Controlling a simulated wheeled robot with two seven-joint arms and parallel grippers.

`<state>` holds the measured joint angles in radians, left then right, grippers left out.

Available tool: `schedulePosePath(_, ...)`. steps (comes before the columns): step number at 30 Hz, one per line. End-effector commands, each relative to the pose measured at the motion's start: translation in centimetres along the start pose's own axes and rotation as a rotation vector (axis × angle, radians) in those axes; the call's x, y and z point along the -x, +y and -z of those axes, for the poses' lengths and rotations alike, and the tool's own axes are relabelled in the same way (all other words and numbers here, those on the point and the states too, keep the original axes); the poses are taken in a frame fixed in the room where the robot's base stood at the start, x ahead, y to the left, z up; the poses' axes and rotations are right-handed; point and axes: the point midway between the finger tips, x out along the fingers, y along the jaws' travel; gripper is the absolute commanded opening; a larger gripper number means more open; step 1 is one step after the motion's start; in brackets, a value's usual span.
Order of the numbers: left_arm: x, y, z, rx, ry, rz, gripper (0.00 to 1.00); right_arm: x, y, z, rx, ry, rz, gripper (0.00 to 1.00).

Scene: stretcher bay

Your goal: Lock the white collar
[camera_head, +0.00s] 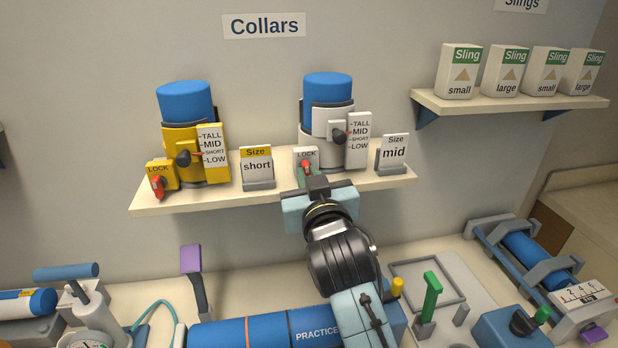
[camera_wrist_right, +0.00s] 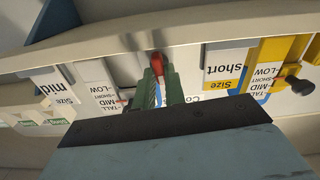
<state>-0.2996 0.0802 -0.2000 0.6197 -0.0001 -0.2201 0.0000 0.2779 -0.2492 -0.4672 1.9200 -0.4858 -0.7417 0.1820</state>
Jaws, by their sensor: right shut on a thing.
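The white collar (camera_head: 321,124) sits around a blue cylinder (camera_head: 328,88) on the wall shelf (camera_head: 206,199). Its black knob and red pointer are beside the TALL-to-LOW scale (camera_head: 358,140), near MID and SHORT. Its LOCK block (camera_head: 306,153) stands at the front left with a red lever (camera_head: 306,165). My right gripper (camera_head: 307,175) is at that block, its green fingers shut on the red lever. The wrist view shows the lever (camera_wrist_right: 158,66) between the fingertips (camera_wrist_right: 160,82). The lever's lower part is hidden by the fingers. My left gripper is not in view.
A yellow collar (camera_head: 182,150) with its own red lock lever (camera_head: 158,186) stands to the left. Size cards "short" (camera_head: 257,166) and "mid" (camera_head: 393,154) flank the white collar closely. Below is a counter with a blue PRACTICE roll (camera_head: 262,332) and a green-handled lever (camera_head: 431,296).

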Motion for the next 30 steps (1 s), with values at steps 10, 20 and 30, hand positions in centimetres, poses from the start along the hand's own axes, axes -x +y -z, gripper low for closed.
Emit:
schedulePosePath(10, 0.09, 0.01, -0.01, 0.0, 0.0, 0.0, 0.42, 0.0, 0.02, 0.04, -0.103, 0.0, 0.0, 0.0)
schedulePosePath(20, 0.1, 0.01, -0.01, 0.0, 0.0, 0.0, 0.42, 0.01, 0.02, 0.06, -0.115, 0.001, 0.001, 0.0)
schedulePosePath(30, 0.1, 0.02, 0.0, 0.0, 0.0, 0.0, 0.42, 0.0, 0.02, 0.06, -0.113, 0.001, 0.0, 0.34)
